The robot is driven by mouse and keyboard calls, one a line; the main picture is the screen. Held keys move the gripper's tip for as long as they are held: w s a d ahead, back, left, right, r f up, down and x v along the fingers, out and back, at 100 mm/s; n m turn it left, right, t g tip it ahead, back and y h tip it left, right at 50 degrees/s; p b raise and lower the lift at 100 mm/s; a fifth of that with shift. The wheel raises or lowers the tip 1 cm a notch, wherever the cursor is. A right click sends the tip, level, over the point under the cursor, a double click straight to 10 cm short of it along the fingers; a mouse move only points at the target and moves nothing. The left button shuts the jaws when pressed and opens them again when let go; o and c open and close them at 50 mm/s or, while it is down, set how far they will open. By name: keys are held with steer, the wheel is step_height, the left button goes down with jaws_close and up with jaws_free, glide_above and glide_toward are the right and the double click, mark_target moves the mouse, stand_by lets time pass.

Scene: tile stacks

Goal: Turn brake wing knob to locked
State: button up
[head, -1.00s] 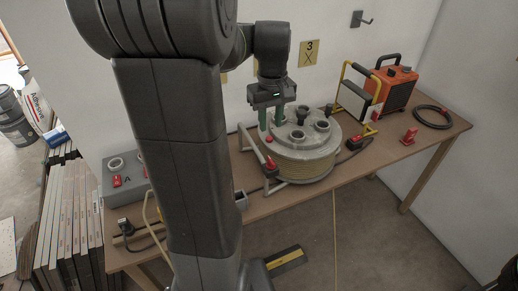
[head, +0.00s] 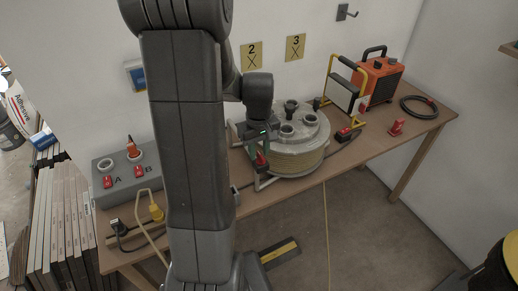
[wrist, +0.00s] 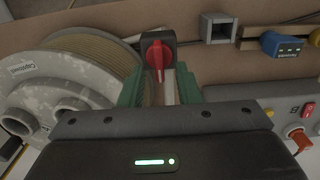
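The brake wing knob is a red wing on a black square base. In the wrist view the knob (wrist: 157,55) stands upright in the picture, in line between my two green fingers. In the head view the red knob (head: 261,160) is at the front left of the cable reel (head: 295,160), partly covered by my fingers. My gripper (head: 256,150) is open just above the knob. In the wrist view my gripper (wrist: 160,88) shows gaps on both sides of the knob. I cannot tell how deep the knob sits between the fingertips.
The reel drum (wrist: 90,50) is close on the left in the wrist view. A grey box (head: 103,185) with switches A and B stands at the bench's left. A yellow-framed lamp (head: 345,90), orange heater (head: 380,82) and black cable coil (head: 425,107) are on the right.

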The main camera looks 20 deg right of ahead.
steer(key=shift+c, duration=0.4)
jaws_close()
steer(key=shift+m, duration=0.3)
steer(key=m+b, duration=0.1)
steer(key=m, duration=0.1)
steer(key=shift+d+m, duration=0.2)
steer(key=shift+m, duration=0.2)
steer(key=m, duration=0.3)
steer(key=shift+s+d+m, duration=0.1)
steer(key=shift+d+m, duration=0.05)
steer(key=shift+m, duration=0.15)
steer(key=m, duration=0.2)
steer(key=m+b, duration=0.1)
steer(key=m, duration=0.2)
steer(key=shift+s+d, duration=0.2)
steer(key=m, duration=0.5)
steer(key=shift+s+d+r+m+b, duration=0.1)
steer(key=shift+s+m+b, duration=0.15)
steer(key=shift+m+b, duration=0.15)
